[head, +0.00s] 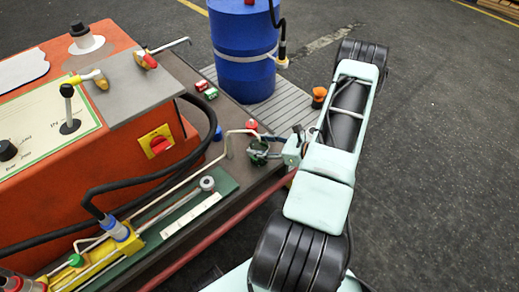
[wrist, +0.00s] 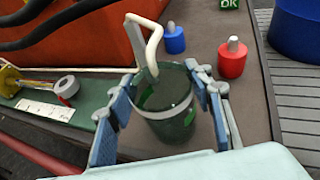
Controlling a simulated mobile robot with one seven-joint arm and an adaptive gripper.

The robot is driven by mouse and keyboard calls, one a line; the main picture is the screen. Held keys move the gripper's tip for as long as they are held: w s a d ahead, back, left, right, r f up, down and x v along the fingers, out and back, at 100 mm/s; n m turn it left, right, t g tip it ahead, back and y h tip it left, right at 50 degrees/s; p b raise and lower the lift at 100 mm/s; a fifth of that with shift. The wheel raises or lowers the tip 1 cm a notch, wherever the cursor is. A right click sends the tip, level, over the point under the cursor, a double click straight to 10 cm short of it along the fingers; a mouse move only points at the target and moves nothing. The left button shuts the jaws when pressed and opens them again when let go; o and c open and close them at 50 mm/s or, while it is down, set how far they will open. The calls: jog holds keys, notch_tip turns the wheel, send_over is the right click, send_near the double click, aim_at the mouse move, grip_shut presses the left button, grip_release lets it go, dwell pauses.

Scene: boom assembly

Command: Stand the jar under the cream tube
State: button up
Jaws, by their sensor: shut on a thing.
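The jar (wrist: 172,128) is dark green, see-through glass with an open mouth facing up. My gripper (wrist: 163,98) is shut on it, with blue-padded fingers on both sides. In the head view the jar (head: 258,150) is small and partly hidden by my gripper (head: 272,152). The cream tube (wrist: 155,42) arches over and its end points down at the jar's mouth; I cannot tell whether the tip is inside or just above. In the head view the cream tube (head: 231,142) bends over beside the orange machine. Whether the jar's base touches the grey deck is unclear.
A red bottle (wrist: 232,58) and a blue one (wrist: 174,40) stand close behind the jar on the grey deck (wrist: 250,98). A blue drum (head: 243,60) stands on the slatted platform behind. A black hose (head: 130,188) and yellow valve block (head: 120,240) lie left.

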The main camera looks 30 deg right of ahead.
jog(key=shift+f, duration=0.7)
jog(key=shift+f, duration=0.15)
jog(key=o, duration=1.6)
jog(key=shift+c, duration=0.2)
jog(key=shift+s+d+r, duration=0.15)
jog(key=shift+s+r, duration=0.1)
jog(key=shift+r, duration=0.05)
jog(key=p+v, duration=0.2)
jog(key=v, duration=0.9)
jog(key=shift+s, duration=0.2)
